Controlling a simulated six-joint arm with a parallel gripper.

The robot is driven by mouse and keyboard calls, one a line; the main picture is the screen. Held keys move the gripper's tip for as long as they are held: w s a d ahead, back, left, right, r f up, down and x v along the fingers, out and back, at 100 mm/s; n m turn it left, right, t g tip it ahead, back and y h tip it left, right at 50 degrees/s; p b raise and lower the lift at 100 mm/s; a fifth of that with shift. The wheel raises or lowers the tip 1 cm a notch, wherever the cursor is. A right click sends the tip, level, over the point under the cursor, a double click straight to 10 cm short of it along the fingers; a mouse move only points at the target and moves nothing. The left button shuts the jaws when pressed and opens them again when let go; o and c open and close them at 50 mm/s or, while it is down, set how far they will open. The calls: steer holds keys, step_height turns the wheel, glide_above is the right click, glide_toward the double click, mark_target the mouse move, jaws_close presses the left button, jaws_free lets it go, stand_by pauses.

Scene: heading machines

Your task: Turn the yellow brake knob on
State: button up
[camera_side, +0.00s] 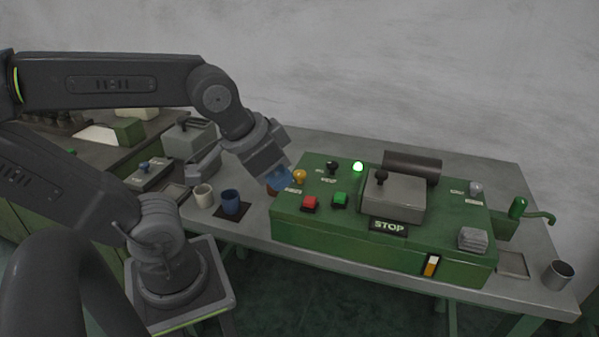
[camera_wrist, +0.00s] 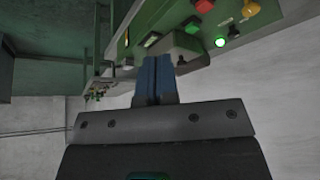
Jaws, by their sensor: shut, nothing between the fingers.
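The yellow brake knob (camera_side: 299,176) stands at the left end of the top of the green machine (camera_side: 330,235). It also shows in the wrist view near the top right edge (camera_wrist: 250,9), partly cut off. My gripper (camera_side: 279,180) is just left of the knob in the side view, with its blue fingers pointing down and to the right. In the wrist view the blue fingers (camera_wrist: 157,62) are together with nothing between them, well left of the knob. I see no contact with the knob, but cannot judge the depth gap.
Red (camera_side: 309,203) and green (camera_side: 340,199) buttons, a black knob (camera_side: 332,168) and a lit green lamp (camera_side: 358,167) are near the yellow knob. A grey block (camera_side: 394,195) sits above a STOP sign (camera_side: 389,227).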

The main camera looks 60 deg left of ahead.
mark_target(300, 173)
steer(key=shift+o, duration=0.7)
steer(key=shift+w+a, duration=0.1)
steer(key=o, duration=0.6)
steer(key=w+a+n, duration=0.2)
steer(key=w+a+n+g+y, duration=0.1)
steer(key=n, duration=0.1)
steer(key=w+a+n+g+y, duration=0.1)
steer(key=w+a+n, duration=0.1)
steer(key=n, duration=0.1)
steer(key=shift+w+a+r, duration=0.25)
steer(key=shift+w+a, duration=0.1)
steer(key=o, duration=0.3)
steer(key=w+a+n+g+y, duration=0.1)
steer(key=w+a+n+y, duration=0.1)
steer(key=w+a+n, duration=0.2)
steer(key=shift+a+f+n+g, duration=0.4)
steer(key=shift+a+n, duration=0.45)
steer(key=shift+n, duration=0.25)
steer(key=x, duration=1.4)
steer(key=shift+w+a+r, duration=0.1)
steer(key=shift+w+a, duration=0.05)
steer(key=shift+a, duration=0.05)
steer(key=shift+c, duration=0.3)
steer(key=c, duration=0.9)
